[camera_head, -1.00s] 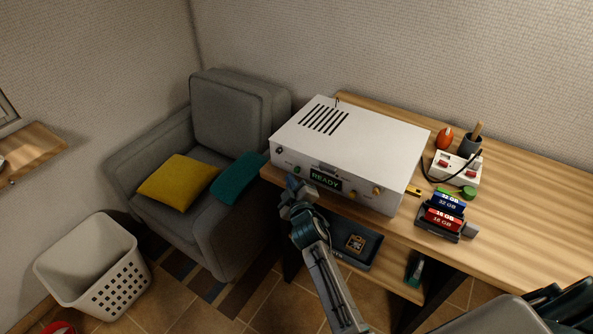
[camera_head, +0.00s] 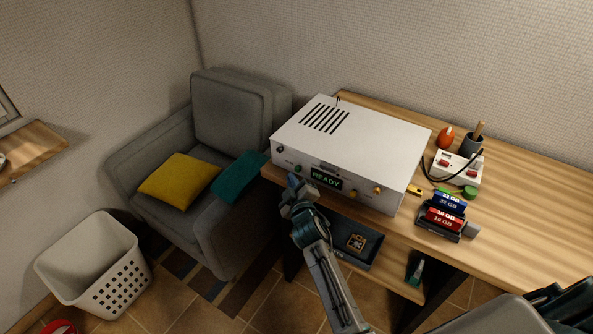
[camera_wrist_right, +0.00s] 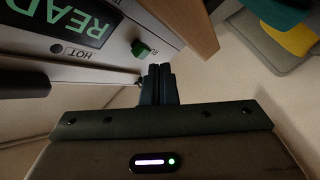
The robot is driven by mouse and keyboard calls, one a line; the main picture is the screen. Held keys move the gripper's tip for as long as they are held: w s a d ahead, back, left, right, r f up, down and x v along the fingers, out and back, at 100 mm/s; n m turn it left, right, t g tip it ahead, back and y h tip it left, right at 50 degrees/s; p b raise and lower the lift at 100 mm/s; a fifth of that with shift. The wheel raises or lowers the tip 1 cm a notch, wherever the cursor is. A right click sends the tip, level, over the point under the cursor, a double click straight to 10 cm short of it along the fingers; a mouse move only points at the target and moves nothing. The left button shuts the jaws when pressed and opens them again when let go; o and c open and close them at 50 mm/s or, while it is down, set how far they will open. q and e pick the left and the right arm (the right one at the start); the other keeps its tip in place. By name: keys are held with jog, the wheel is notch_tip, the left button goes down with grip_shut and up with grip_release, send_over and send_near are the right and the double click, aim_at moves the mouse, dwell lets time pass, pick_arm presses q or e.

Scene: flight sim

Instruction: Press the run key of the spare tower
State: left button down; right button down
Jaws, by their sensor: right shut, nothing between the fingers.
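The spare tower is a white box (camera_head: 345,140) lying on the wooden desk, with a lit READY display (camera_head: 326,179) on its front. A green key (camera_head: 299,168) sits left of the display; in the right wrist view the green key (camera_wrist_right: 141,48) shows near the lettering "R", partly cut off. My right gripper (camera_head: 292,181) is shut and empty, just in front of and below the green key. In the wrist view its closed fingertips (camera_wrist_right: 158,70) are close to the key, with a small gap showing.
The desk (camera_head: 530,210) holds a cartridge rack (camera_head: 440,232), a power strip (camera_head: 457,168), a pen cup (camera_head: 470,146) and an orange object (camera_head: 445,138). A shelf tray (camera_head: 365,255) sits below.

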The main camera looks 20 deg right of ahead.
jog(key=shift+w+d, duration=0.1)
jog(key=shift+d, duration=0.05)
dwell(0.7)
jog(key=shift+w+d, duration=0.15)
jog(key=shift+d, duration=0.05)
jog(key=shift+w+d, duration=0.3)
jog(key=shift+d, duration=0.05)
dwell(0.8)
jog(key=shift+s+a, duration=0.6)
jog(key=shift+a, duration=0.1)
jog(key=shift+s+a, duration=0.8)
jog(key=shift+a, duration=0.2)
jog(key=shift+s+a, duration=0.75)
jog(key=shift+a, duration=0.25)
jog(key=shift+f, duration=0.1)
